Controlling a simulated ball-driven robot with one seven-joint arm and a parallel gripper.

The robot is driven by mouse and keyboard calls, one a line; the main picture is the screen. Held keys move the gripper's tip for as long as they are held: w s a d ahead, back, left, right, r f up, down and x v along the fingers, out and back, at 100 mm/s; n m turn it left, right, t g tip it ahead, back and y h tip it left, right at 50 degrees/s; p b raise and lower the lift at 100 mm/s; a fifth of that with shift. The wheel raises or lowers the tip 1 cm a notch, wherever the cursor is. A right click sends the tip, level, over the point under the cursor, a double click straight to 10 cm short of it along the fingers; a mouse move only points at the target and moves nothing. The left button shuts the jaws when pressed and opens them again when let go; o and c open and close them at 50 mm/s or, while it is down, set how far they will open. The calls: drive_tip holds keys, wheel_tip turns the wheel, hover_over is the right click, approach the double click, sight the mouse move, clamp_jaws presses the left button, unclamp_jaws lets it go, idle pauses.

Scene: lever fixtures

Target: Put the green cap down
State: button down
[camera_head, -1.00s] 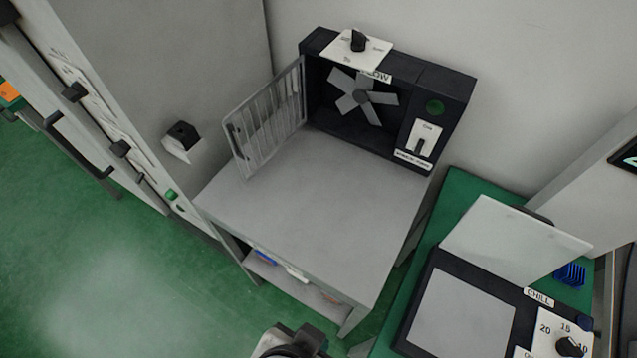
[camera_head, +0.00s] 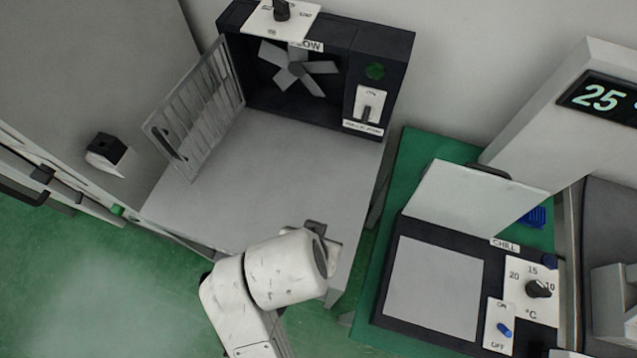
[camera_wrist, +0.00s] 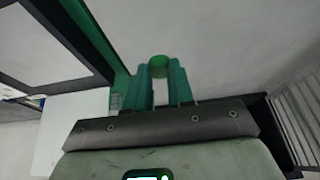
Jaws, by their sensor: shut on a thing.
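The green cap (camera_wrist: 159,66) shows in the wrist view as a small round green piece between the tips of the two teal fingers. My gripper (camera_wrist: 161,74) is shut on it, and the fingers hide part of its sides. A plain pale grey surface lies beyond the cap; I cannot tell how far the cap is from it. In the head view my white arm reaches over the near right part of the grey table (camera_head: 235,185), and its end hides the fingers and the cap.
A black fan box (camera_head: 375,100) stands at the table's back, with an open barred grille (camera_head: 195,110) at its left. Right of the table is a chill plate (camera_head: 435,290) with a raised white lid (camera_head: 470,200). The tabletop's middle is bare.

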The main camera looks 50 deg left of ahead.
drive_tip(key=f, duration=0.1)
drive_tip(key=w+a+f, duration=0.1)
drive_tip(key=w+f, duration=0.1)
drive_tip(key=shift+a, duration=0.25)
drive_tip(key=shift+w+f+p, duration=0.15)
drive_tip(key=shift+f+p, duration=0.35)
drive_tip(key=shift+f, duration=1.25)
drive_tip(key=c, duration=1)
unclamp_jaws()
drive_tip(key=shift+r, duration=0.1)
drive_tip(key=v, duration=1.2)
